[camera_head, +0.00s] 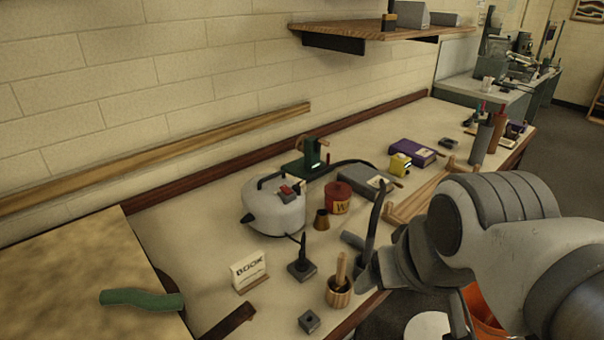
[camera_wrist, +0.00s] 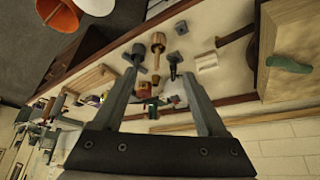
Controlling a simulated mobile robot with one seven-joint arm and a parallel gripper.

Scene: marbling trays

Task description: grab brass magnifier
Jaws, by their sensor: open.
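A small tapered brass-brown piece (camera_head: 321,219), which looks like the brass magnifier, stands upright on the pale bench between the white kettle-like pot and the red tin. In the wrist view it appears small (camera_wrist: 155,79), between my finger tips in the picture but well beyond them. My gripper (camera_head: 366,212) is open and empty, above the bench's front edge, to the right of the brass piece in the head view. Its two spread fingers also show in the wrist view (camera_wrist: 160,78). Nothing touches them.
Close around stand the white pot (camera_head: 273,206), red tin (camera_head: 338,198), black pen stand (camera_head: 302,270), wooden mortar with pestle (camera_head: 339,292) and book sign (camera_head: 249,271). A wooden frame (camera_head: 405,207) lies to the right. A shelf (camera_head: 380,34) juts from the wall.

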